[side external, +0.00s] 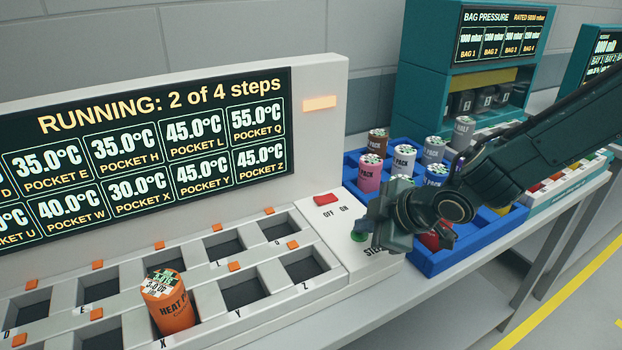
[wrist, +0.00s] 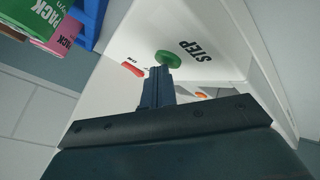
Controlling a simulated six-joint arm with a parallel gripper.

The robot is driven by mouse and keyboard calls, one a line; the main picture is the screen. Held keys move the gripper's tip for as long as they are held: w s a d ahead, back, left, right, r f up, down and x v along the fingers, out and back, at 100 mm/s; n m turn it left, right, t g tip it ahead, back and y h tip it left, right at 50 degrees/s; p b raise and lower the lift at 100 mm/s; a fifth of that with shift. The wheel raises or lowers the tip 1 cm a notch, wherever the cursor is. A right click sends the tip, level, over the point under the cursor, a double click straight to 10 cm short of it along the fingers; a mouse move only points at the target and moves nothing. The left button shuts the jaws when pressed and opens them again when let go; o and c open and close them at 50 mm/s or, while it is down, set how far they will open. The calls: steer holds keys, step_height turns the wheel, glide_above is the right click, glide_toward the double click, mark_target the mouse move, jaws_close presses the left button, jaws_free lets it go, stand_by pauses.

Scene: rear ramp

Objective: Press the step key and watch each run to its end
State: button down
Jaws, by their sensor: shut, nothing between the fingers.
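The green step key (side external: 358,236) sits at the front right of the white machine, with my gripper (side external: 372,232) right at it. In the wrist view the green key (wrist: 168,58) shows just beyond my shut fingertips (wrist: 160,72), beside the word STEP. I cannot tell whether the tips touch it. The machine's display (side external: 150,145) reads "RUNNING: 2 of 4 steps" with pocket temperatures from 30.0 to 55.0 °C. An orange heat pack (side external: 168,302) stands in pocket X. The other pockets in view look empty.
A red OFF/ON switch (side external: 326,199) is close to the key. A blue tray (side external: 425,262) with several coloured packs stands to the right, partly behind my arm. A teal bag pressure unit (side external: 480,70) is behind it. An orange lamp (side external: 320,103) glows on the machine.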

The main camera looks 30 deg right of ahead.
mark_target(366, 236)
steer(key=shift+r, duration=0.75)
steer(key=shift+r, duration=0.15)
steer(key=shift+r, duration=2.35)
steer(key=shift+d, duration=0.1)
